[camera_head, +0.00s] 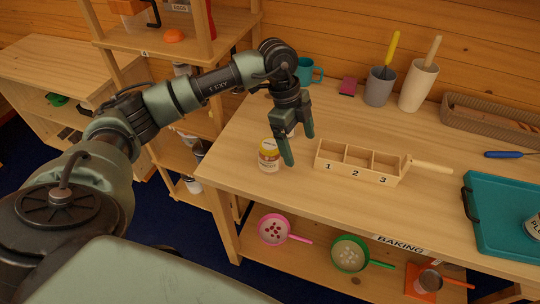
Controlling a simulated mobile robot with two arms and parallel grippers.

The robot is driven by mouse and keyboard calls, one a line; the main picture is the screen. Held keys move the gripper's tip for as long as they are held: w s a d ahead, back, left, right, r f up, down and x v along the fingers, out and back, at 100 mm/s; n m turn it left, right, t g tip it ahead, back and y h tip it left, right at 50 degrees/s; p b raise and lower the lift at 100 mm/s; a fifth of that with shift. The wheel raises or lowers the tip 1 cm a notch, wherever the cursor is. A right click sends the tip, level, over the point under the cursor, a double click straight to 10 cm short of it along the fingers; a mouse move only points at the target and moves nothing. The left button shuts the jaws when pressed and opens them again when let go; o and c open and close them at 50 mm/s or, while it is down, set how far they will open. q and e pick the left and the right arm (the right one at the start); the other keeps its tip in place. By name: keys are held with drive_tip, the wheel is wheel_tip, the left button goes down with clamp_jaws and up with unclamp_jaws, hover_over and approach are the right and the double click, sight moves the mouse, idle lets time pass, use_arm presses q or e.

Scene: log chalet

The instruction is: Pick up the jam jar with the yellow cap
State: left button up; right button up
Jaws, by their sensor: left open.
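The jam jar with the yellow cap (268,157) stands upright on the wooden table (236,178), near its left edge. The jar has a pale label and reddish contents. My left gripper (299,151) is open and points down, just to the right of the jar. One finger hangs close beside the jar; I cannot tell whether they touch. A pale object shows partly behind the gripper. My right gripper is not in view.
A wooden box with numbered compartments (332,149) stands right of the gripper. A teal mug (308,71), cups with utensils and a wicker basket (488,118) line the back. A teal tray (500,235) lies at right. Shelves (160,38) stand at left.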

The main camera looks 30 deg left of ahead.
sight(270, 144)
use_arm(q)
drive_tip(key=a+n+y, duration=0.1)
drive_tip(key=a, duration=0.2)
drive_tip(key=a+r+y, duration=0.1)
drive_tip(key=a, duration=0.2)
drive_tip(key=a+n+y, duration=0.1)
drive_tip(key=a, duration=0.1)
drive_tip(key=shift+s+a+r+n+g, duration=0.2)
drive_tip(key=shift+a+r+n+g, duration=0.1)
drive_tip(key=shift+a, duration=0.1)
drive_tip(key=shift+a+f+p, duration=0.1)
drive_tip(key=shift+f+p, duration=0.2)
drive_tip(key=shift+f, duration=0.15)
drive_tip(key=f+p, duration=0.1)
drive_tip(key=f, duration=0.2)
drive_tip(key=f+p, duration=0.1)
drive_tip(key=f, duration=0.1)
drive_tip(key=shift+d+f+p, duration=0.25)
drive_tip(key=shift+p, duration=0.05)
drive_tip(key=shift+f, duration=0.6)
clamp_jaws()
drive_tip(key=shift+w+r, duration=0.1)
